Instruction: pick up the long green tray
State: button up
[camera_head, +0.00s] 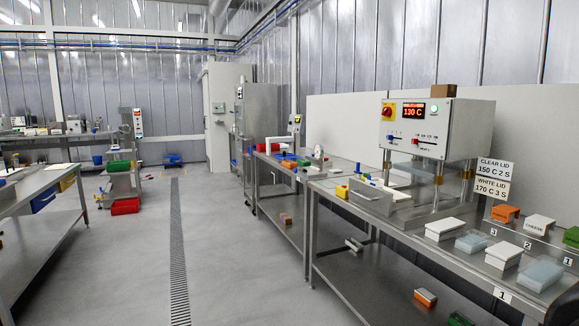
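A green, low, elongated item (119,166) lies on the top of a small steel cart at the left middle distance. It is small in view, and I cannot tell if it is a tray. A second green item (572,237) sits on the right-hand bench, cut off by the picture's right edge. A third green item (460,319) is on that bench's lower shelf, partly cut off at the bottom. I cannot tell which is the long green tray. My gripper is not in view.
A steel bench (455,262) at the right carries a sealing machine (440,122) and white, orange and clear boxes. Another bench (45,192) stands at the left. A red bin (125,206) is low at the cart. The grey floor (225,265) between the benches is clear, with a drain grate (178,250).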

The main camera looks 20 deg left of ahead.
aim_at(303, 162)
jog(key=i+j+u, duration=0.35)
jog(key=i, duration=0.3)
jog(key=i+j+u, duration=0.4)
jog(key=i, duration=0.25)
jog(key=i+u, duration=0.35)
jog(key=i, duration=2.35)
jog(key=i+j, duration=0.1)
jog(key=i, duration=1.95)
jog(key=i+j+z, duration=0.1)
jog(key=i+z, duration=0.4)
jog(key=i+j+z, duration=0.25)
jog(key=i+z, duration=0.25)
jog(key=i+j+z, duration=1.35)
jog(key=i+j, duration=0.05)
jog(key=j, duration=0.1)
